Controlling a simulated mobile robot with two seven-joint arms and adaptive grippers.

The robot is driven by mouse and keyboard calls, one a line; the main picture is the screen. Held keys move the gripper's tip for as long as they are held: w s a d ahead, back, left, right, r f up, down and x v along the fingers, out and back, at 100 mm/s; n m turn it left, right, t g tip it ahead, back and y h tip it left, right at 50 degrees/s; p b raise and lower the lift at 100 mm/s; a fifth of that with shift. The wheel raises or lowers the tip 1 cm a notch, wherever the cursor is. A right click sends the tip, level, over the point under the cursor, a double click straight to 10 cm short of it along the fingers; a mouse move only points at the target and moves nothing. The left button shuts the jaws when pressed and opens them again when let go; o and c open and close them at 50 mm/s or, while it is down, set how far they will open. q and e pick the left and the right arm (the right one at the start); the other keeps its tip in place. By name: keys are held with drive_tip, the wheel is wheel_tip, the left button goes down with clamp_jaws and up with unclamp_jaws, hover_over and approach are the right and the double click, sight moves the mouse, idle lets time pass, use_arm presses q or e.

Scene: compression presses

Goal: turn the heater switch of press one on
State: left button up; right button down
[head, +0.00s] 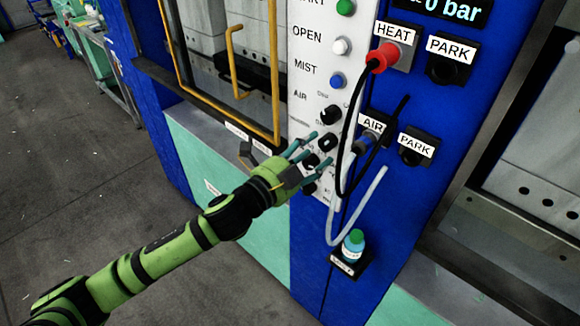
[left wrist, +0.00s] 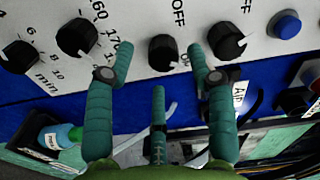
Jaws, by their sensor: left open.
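The light panel (head: 310,80) of a press carries a column of black knobs, seen close in the left wrist view. A black knob (left wrist: 163,52) with an OFF mark beside it sits between my left gripper's upper fingertips; which name it bears is not readable. It is probably the knob (head: 327,141) below the AIR knob in the head view. My left gripper (head: 314,150) is open and empty in front of the panel, its fingers spread to both sides of this knob (left wrist: 161,60). Whether they touch it is unclear. My right gripper is not in view.
Another OFF knob (left wrist: 227,41) and a temperature dial knob (left wrist: 77,37) flank the middle knob closely. A red HEAT plug (head: 380,60) with a black cable and an AIR plug hose (head: 370,190) hang right of the fingers. A green-capped bottle (head: 353,245) stands below.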

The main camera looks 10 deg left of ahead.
use_arm(q)
drive_tip(key=v, duration=0.8)
drive_tip(key=shift+s+a, duration=0.25)
drive_tip(key=shift+a, duration=0.1)
